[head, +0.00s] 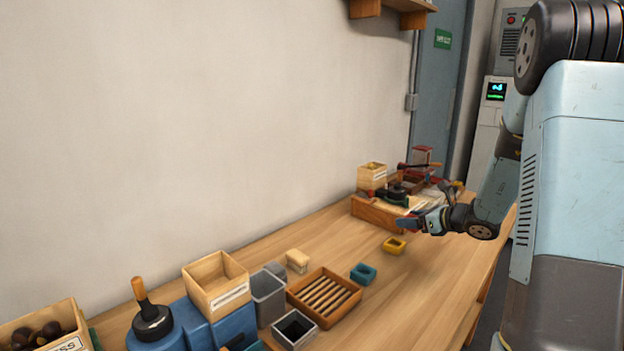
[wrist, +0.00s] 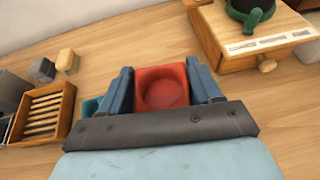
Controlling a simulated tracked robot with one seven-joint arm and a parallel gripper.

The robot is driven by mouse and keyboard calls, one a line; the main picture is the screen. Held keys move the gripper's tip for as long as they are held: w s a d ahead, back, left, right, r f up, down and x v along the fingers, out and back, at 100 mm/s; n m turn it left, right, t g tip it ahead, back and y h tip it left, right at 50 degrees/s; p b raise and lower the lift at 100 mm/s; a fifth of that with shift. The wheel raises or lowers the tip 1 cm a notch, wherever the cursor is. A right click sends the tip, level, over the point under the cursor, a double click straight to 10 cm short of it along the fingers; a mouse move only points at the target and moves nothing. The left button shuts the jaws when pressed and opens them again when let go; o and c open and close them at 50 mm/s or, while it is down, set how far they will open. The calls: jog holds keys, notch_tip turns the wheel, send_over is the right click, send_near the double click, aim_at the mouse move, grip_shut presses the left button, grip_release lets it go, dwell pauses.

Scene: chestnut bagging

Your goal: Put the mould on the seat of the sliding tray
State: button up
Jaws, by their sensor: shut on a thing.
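The mould is a red block (wrist: 161,90) with a round hollow in its top. My gripper (wrist: 160,74) is shut on it, one blue finger on each side, in the wrist view. In the head view my gripper (head: 415,223) is above the right part of the table, left of my forearm, with a bit of red at its tip. A wooden unit with a round knob and a pale marked strip (wrist: 270,42) is ahead and to the right in the wrist view. It also shows in the head view (head: 372,213). I cannot tell which part is the sliding tray's seat.
A yellow block (head: 394,245) and a teal block (head: 363,273) lie on the table (head: 330,235) below and left of my gripper. A slatted wooden tray (head: 325,295), a grey bin (head: 267,296) and a wooden box (head: 216,285) stand further left.

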jog(key=w+a+f+m+h, duration=0.1)
jog(key=a, duration=0.1)
jog(key=w+a+f+m+t+h, duration=0.1)
jog(key=w+a+f, duration=0.1)
jog(key=w+a+f+m+t+h, duration=0.1)
jog(key=w+a+f, duration=0.1)
jog(key=a, duration=0.1)
jog(key=shift+f+m+h, duration=0.15)
jog(key=shift+m+h, duration=0.15)
jog(key=shift+a+f+m+h, duration=0.4)
jog(key=shift+a+f, duration=0.1)
jog(key=shift+f, duration=0.15)
